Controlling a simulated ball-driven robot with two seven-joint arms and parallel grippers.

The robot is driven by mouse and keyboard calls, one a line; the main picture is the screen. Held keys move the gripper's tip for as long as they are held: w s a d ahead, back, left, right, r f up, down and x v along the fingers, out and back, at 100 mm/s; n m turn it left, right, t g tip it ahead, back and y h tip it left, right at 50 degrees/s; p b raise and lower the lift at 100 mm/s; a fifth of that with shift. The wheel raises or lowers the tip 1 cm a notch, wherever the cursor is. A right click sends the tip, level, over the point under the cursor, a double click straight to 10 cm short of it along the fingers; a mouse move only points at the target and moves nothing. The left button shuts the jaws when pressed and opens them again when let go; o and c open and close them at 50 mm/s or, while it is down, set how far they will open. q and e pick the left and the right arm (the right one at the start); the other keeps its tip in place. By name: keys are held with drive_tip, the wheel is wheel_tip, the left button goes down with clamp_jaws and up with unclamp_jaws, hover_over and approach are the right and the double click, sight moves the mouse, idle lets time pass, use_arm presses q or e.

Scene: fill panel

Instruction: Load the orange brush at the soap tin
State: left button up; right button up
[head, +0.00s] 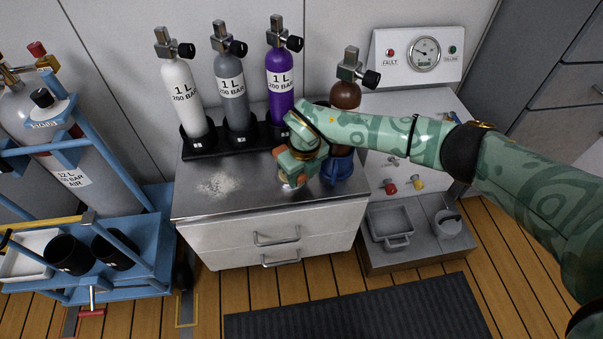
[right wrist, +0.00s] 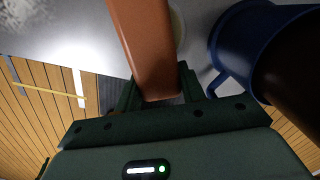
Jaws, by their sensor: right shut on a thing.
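My right gripper (head: 293,168) is low over the metal counter top. In the right wrist view it is shut on the orange brush (right wrist: 145,45), whose long orange-brown body runs up out of the jaws. Its far end is out of that view. In the head view the gripper mostly hides the brush. A small pale round thing, perhaps the soap tin (head: 292,182), shows just below the gripper. A pale edge also shows beside the brush in the wrist view (right wrist: 178,28). I cannot tell whether the brush touches it. My left gripper is not in view.
A blue mug (head: 338,168) stands close to the gripper's right. White, grey, purple and brown bottles stand behind, several in a black rack (head: 235,144). A whitish smeared patch (head: 218,186) lies on the counter (head: 250,200) at left. The counter's front middle is clear.

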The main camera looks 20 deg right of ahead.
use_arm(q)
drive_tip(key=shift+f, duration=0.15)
use_arm(e)
drive_tip(key=shift+f, duration=0.4)
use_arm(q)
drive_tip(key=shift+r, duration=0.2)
use_arm(e)
drive_tip(key=shift+f, duration=0.1)
idle(1.1)
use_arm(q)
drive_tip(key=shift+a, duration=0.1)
use_arm(e)
drive_tip(key=shift+r+p, duration=2.45)
drive_tip(key=shift+r, duration=1.2)
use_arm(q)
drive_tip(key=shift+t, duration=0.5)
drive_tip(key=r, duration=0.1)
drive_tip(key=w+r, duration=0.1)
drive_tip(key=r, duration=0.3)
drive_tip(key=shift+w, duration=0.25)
use_arm(e)
drive_tip(key=shift+f, duration=0.1)
